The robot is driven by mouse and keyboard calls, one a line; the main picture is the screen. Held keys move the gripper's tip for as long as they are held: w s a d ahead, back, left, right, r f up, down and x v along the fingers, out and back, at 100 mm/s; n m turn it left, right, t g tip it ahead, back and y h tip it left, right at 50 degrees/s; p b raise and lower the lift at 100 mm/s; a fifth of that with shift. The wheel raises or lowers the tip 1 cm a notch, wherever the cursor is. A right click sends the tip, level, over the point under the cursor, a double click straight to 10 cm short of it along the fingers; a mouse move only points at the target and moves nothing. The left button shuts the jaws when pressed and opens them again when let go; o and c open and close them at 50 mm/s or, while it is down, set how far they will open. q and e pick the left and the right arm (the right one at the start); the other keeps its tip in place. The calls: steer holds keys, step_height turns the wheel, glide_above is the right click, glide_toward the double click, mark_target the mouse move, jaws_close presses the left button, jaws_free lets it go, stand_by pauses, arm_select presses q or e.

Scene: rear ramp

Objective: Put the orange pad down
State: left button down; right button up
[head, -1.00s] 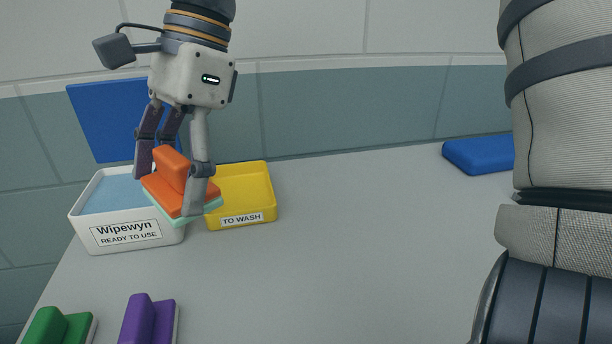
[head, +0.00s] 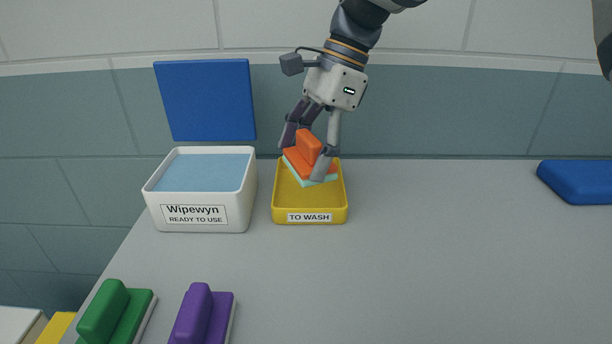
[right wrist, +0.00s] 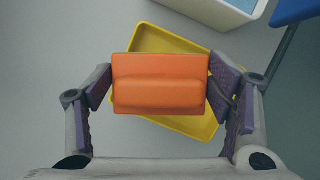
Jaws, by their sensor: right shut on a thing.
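The orange pad (head: 300,162) has a raised grip and a pale green underside. My right gripper (head: 309,152) is shut on it and holds it tilted over the yellow tray labelled "TO WASH" (head: 310,205). In the right wrist view the orange pad (right wrist: 160,85) sits between the two fingers of my right gripper (right wrist: 160,92), with the yellow tray (right wrist: 165,40) below and turned relative to it. I cannot tell whether the pad's lower edge touches the tray. My left gripper is not in view.
A white tub labelled "Wipewyn READY TO USE" (head: 205,215) with blue contents stands left of the tray, its blue lid (head: 205,100) raised behind. Green (head: 115,310) and purple (head: 203,318) pads lie at the front left. A blue object (head: 577,182) lies far right. The middle is clear.

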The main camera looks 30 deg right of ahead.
mark_target(300, 195)
steer(key=f, duration=0.1)
steer(key=w+f, duration=0.1)
steer(key=shift+w+d+f, duration=0.3)
steer(key=shift+d+f, duration=0.05)
steer(key=shift+d, duration=0.05)
steer(key=f, duration=0.3)
steer(key=shift+w+d+f, duration=0.3)
steer(key=shift+w+f, duration=0.05)
steer(key=shift+f, duration=0.05)
steer(key=o, duration=1.2)
steer(key=shift+f, duration=0.1)
steer(key=v, duration=1.2)
steer(key=shift+b, duration=0.35)
